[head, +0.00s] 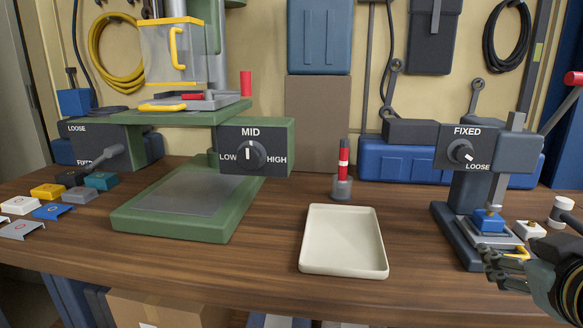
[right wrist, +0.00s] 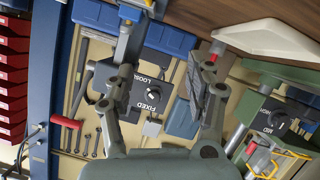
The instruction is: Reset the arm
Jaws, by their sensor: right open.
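My right gripper (head: 506,270) comes in at the lower right of the head view, just in front of the right-hand fixture's base. In the right wrist view my right gripper (right wrist: 163,72) has its two fingers spread wide apart, with nothing held between them. My left gripper is in neither view. A blue socket box (head: 488,220) sits on the plate of the dark right-hand fixture (head: 470,185), apart from the gripper.
A cream tray (head: 343,268) stands empty mid-table. The green press (head: 215,228) with a MID dial (head: 250,155) is at left. Several coloured covers (head: 47,191) lie far left. The FIXED/LOOSE dial (head: 460,151) tops the right fixture. A red-banded signal post (head: 343,165) stands behind the tray.

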